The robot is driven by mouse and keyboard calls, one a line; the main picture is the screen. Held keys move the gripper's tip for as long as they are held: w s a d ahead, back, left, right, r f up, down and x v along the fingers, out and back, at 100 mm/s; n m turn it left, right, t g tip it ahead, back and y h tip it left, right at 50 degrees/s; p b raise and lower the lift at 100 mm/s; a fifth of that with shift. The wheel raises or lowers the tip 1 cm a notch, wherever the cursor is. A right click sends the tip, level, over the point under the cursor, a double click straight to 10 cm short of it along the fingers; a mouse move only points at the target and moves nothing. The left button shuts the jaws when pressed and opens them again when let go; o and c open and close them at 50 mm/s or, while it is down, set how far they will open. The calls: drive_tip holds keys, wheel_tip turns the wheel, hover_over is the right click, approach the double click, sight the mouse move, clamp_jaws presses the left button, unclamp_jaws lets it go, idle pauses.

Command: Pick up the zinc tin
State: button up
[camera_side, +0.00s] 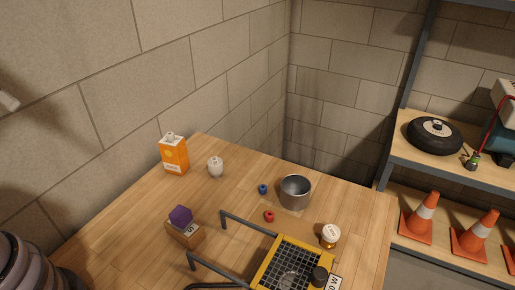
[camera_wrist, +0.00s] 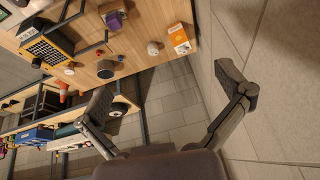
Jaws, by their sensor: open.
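The zinc tin (camera_side: 295,190) is a grey metal cup standing upright and open-topped on the wooden table, right of the table's middle in the side view. In the wrist view the tin (camera_wrist: 105,70) appears small, left of centre, near the table edge. My gripper (camera_wrist: 167,88) shows in the wrist view with its two fingers spread wide and nothing between them. It is well away from the tin. The fingers are not clearly visible in the side view.
A yellow-framed grille device (camera_side: 292,265) with grey bars and a white-lidded jar (camera_side: 330,235) stand in front. An orange carton (camera_side: 173,154), white round object (camera_side: 215,167) and purple block (camera_side: 180,216) stand left.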

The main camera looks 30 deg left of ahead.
drive_tip(key=w+a+f+m+g+y, duration=0.25)
drive_tip(key=w+m+y, duration=0.45)
drive_tip(key=w, duration=0.5)
drive_tip(key=w+d+f+m+t+y, duration=0.1)
drive_tip(key=w+d+f+m+t, duration=0.1)
drive_tip(key=w+d+f+m, duration=0.25)
drive_tip(key=w+d+f+m+t, duration=0.1)
drive_tip(key=w+d+m+t, duration=0.15)
drive_tip(key=w+m, duration=0.35)
drive_tip(key=w+d+f+m+t+h, duration=0.3)
drive_tip(key=w+d+f+m+t, duration=0.3)
drive_tip(key=d+f+m, duration=0.6)
drive_tip(key=s+d+f+m+h, duration=0.1)
drive_tip(key=d+f+m+h, duration=0.5)
drive_tip(key=d+f, duration=0.75)
approach(300, 181)
drive_tip(key=shift+t, duration=0.3)
drive_tip(key=shift+f+x, duration=0.15)
drive_tip(key=shift+x, duration=1.35)
drive_tip(key=shift+f+x, duration=0.2)
drive_tip(key=shift+x, duration=1.3)
drive_tip(key=shift+s+d, duration=0.1)
drive_tip(key=shift+s, duration=0.05)
